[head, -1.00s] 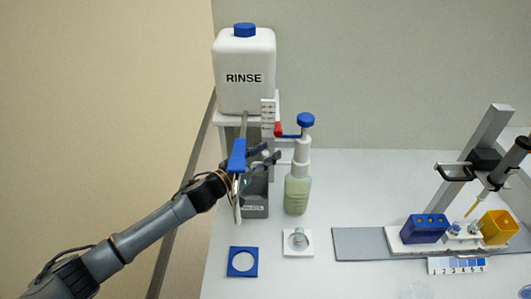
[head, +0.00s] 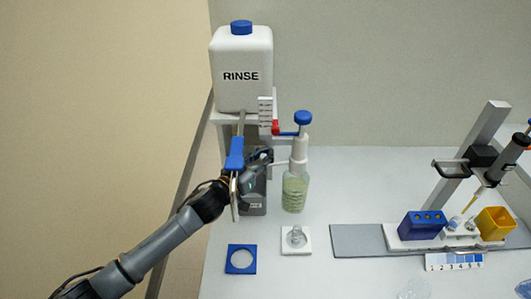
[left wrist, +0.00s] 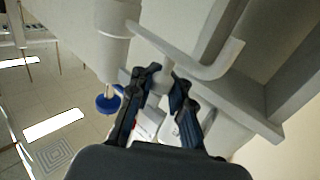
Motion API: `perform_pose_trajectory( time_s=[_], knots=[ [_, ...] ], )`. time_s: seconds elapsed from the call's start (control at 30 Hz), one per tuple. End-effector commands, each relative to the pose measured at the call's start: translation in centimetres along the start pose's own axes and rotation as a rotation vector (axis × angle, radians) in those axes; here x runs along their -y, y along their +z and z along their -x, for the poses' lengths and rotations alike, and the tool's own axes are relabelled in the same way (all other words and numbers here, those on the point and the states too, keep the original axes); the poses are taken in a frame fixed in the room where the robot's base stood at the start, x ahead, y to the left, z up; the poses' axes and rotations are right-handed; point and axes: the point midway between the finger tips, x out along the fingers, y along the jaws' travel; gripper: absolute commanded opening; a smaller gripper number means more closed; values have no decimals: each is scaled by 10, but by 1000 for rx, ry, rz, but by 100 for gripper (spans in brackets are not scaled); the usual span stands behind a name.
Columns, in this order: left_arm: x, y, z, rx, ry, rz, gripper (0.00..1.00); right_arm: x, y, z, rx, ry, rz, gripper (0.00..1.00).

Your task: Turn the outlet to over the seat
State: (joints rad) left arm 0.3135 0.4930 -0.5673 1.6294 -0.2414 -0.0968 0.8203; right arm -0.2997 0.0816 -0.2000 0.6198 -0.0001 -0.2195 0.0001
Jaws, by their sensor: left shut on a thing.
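A dispenser bottle (head: 295,193) with pale green liquid, a white pump and a blue top (head: 303,118) stands behind the seat. Its white outlet (head: 281,163) points left from the pump, towards the grey waste box (head: 254,200). The left wrist view is upside down and shows the bent outlet (left wrist: 222,62) beside the pump body. My left gripper (head: 264,158) is shut on the outlet; its fingers (left wrist: 163,78) close around a small stub there. The seat looks to be the white square plate (head: 290,250) with a small round clear piece on it, in front of the bottle. My right gripper is out of view.
A white RINSE tank (head: 241,85) stands on a raised shelf, with a blue-handled part (head: 235,153) in front of it, close to my gripper. A blue square ring (head: 232,270) lies left of the plate. A pipette stand (head: 480,155) is at right.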

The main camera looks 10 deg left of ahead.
Motion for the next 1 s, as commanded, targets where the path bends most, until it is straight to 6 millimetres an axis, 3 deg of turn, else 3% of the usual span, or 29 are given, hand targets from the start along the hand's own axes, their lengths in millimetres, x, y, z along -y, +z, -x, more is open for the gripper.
perform_pose_trajectory(
  time_s=[0.1,0.13,0.23,0.67,1.0],
  knots=[
    [4,0,0,1,-5,-6,0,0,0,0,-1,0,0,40],
    [4,0,0,1,-6,-6,20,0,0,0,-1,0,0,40],
    [4,0,0,1,-5,-6,41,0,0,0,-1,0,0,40],
    [2,1,8,3,-3,-3,42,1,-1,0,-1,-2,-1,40],
    [2,2,77,5,-3,-3,42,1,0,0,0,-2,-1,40]
  ],
)
